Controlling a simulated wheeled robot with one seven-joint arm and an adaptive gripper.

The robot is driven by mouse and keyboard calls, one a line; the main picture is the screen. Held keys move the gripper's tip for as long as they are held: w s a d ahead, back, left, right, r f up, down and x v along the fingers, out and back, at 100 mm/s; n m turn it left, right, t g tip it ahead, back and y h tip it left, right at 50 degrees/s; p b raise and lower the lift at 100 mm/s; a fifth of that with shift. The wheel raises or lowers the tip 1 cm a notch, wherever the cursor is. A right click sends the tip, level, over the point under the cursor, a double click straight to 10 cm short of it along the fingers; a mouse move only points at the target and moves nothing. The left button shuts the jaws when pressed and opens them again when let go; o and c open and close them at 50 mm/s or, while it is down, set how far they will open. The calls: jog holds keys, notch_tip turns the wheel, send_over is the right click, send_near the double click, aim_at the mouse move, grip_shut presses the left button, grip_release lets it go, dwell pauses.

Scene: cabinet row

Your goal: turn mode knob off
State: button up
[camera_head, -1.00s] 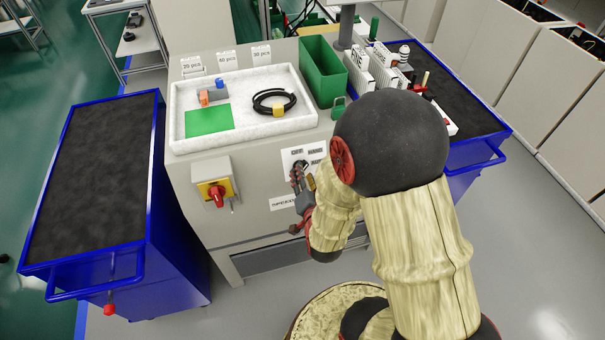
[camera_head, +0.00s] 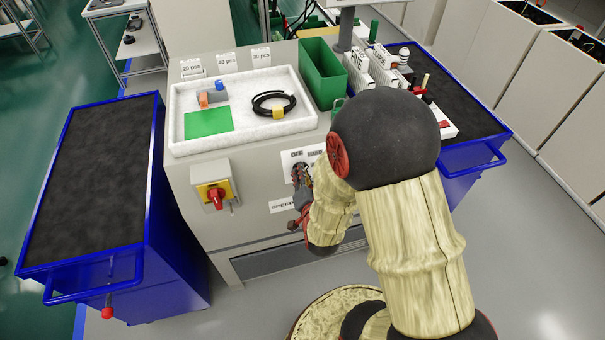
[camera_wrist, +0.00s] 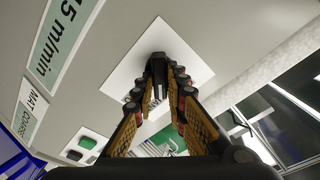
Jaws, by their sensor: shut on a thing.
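The white mode plate (camera_head: 288,160) is on the front of the grey cabinet, with "OFF" and other printing along its top. My gripper (camera_head: 300,176) is at the plate and covers most of the knob there. In the wrist view the plate (camera_wrist: 196,66) shows tilted, and the black mode knob (camera_wrist: 157,62) stands out from it. In that view my gripper (camera_wrist: 160,88) has its two fingers closed in on either side of the knob, shut on it. The knob's pointer and exact setting are hidden.
A red rotary switch on a yellow plate (camera_head: 215,195) is to the left on the same front. The "SPEED" label (camera_head: 282,205) sits below the plate. A white tray (camera_head: 180,125) and a green bin (camera_head: 322,72) stand above. Blue carts (camera_head: 150,200) flank the cabinet.

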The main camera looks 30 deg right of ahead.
grip_shut()
jog(key=shift+n+b, duration=0.3)
jog(key=shift+n, duration=0.1)
jog(key=n+b, duration=0.1)
jog(key=n, duration=0.3)
jog(key=n+y+b, duration=0.1)
jog(key=n+b, duration=0.1)
jog(key=n, duration=0.2)
jog(key=shift+n+t+b, duration=0.3)
jog(key=shift+t, duration=0.1)
jog(key=shift+n, duration=0.3)
jog(key=o, duration=0.7)
grip_release()
